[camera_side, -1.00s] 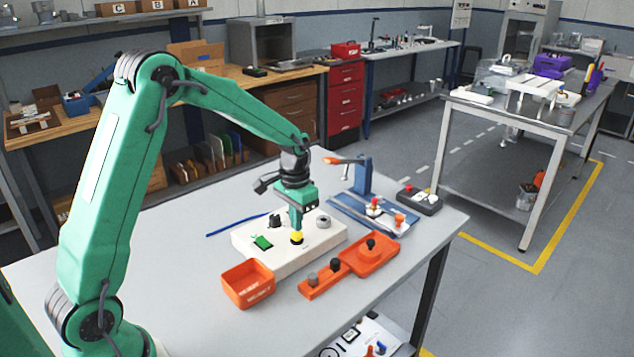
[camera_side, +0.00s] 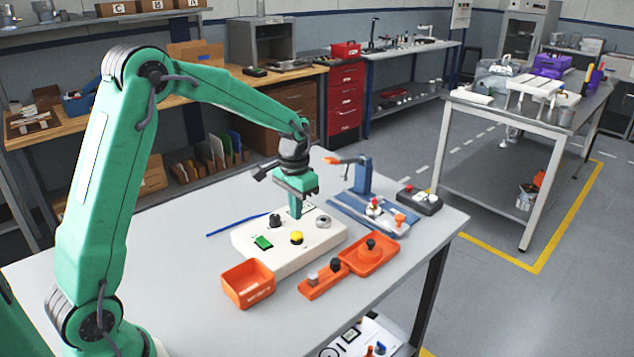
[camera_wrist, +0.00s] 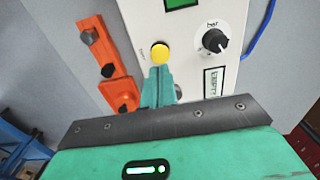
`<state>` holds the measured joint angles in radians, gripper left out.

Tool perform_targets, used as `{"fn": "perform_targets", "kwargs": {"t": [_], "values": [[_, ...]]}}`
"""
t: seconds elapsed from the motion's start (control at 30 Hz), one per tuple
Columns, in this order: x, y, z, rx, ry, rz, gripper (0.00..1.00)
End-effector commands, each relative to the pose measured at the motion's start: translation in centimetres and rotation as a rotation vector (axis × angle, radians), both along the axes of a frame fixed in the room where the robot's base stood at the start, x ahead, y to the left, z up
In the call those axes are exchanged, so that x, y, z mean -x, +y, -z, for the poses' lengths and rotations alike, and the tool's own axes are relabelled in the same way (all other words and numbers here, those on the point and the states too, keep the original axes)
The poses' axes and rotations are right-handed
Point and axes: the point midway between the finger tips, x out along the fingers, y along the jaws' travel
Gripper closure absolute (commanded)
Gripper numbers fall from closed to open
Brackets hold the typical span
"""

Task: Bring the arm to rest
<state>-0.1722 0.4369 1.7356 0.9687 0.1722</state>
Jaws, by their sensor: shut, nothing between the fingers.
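My green gripper (camera_side: 295,207) is shut and empty. In the side view it points down over the far part of the white control box (camera_side: 262,262), behind the yellow button. I cannot tell whether its tip touches the box. In the wrist view the shut fingers (camera_wrist: 158,85) appear just below the yellow button (camera_wrist: 160,53). The box also carries a green switch (camera_side: 263,243), a black knob (camera_side: 275,221) and a grey round part (camera_side: 323,221). The wrist view shows the black knob (camera_wrist: 214,40) too.
An open orange bin (camera_side: 248,284) and an orange holder with dark pegs (camera_side: 322,279) stand in front of the box. An orange tray (camera_side: 370,254), a blue fixture (camera_side: 364,178) and a dark pendant (camera_side: 419,201) lie right. The table's left is clear.

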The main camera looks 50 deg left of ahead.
Motion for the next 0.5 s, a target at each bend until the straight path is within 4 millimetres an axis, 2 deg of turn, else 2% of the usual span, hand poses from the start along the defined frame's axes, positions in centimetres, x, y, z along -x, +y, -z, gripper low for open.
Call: {"fn": "perform_targets", "kwargs": {"t": [0.33,0.5], "values": [[0.1,0.0,-0.1,0.000,-0.001,0.000,1.00],[0.5,-0.3,-1.0,-0.003,-0.015,0.001,1.00]]}}
